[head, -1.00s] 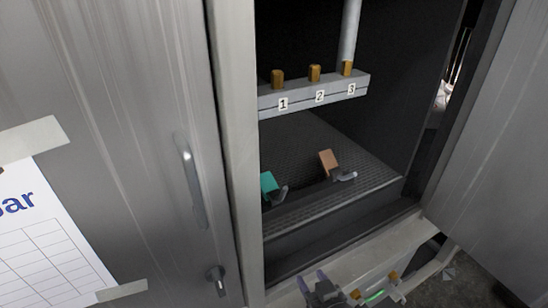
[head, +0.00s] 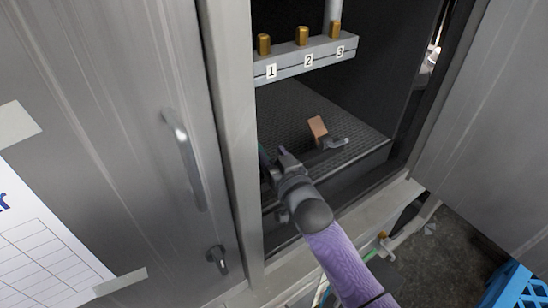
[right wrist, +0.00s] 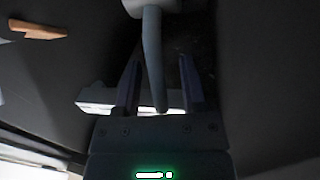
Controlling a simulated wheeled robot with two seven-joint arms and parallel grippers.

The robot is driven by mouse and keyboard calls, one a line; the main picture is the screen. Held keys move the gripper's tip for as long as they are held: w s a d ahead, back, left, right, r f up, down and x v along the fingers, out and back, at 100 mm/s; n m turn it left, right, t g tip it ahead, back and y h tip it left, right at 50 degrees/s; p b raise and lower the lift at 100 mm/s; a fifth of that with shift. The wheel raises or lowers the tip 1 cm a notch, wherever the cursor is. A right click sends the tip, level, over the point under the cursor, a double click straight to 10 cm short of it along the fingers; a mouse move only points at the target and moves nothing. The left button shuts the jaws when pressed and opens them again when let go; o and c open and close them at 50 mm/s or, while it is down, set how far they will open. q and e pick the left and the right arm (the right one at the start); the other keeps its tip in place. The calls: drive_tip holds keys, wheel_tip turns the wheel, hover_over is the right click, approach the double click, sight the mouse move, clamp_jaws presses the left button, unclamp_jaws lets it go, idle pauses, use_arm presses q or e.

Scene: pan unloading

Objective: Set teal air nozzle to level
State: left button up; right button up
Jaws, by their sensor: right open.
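The teal air nozzle (head: 262,153) shows only as a thin teal sliver at the left of the cabinet floor in the head view. My right gripper and wrist cover the rest, so its tilt cannot be told. My right gripper (head: 279,158) reaches into the cabinet there. In the right wrist view my right gripper (right wrist: 160,88) is open, with a curved grey stem (right wrist: 153,60) showing between its two fingers; whether they touch it cannot be told. No teal shows in that view. My left gripper is not in view.
An orange-brown nozzle (head: 317,128) with a grey stem stands tilted to the right; it also shows in the right wrist view (right wrist: 38,30). A bar (head: 300,62) with brass fittings numbered 1 to 3 hangs above. The cabinet's left post (head: 229,120) stands close to my arm.

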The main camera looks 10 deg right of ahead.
clamp_jaws()
idle(1.4)
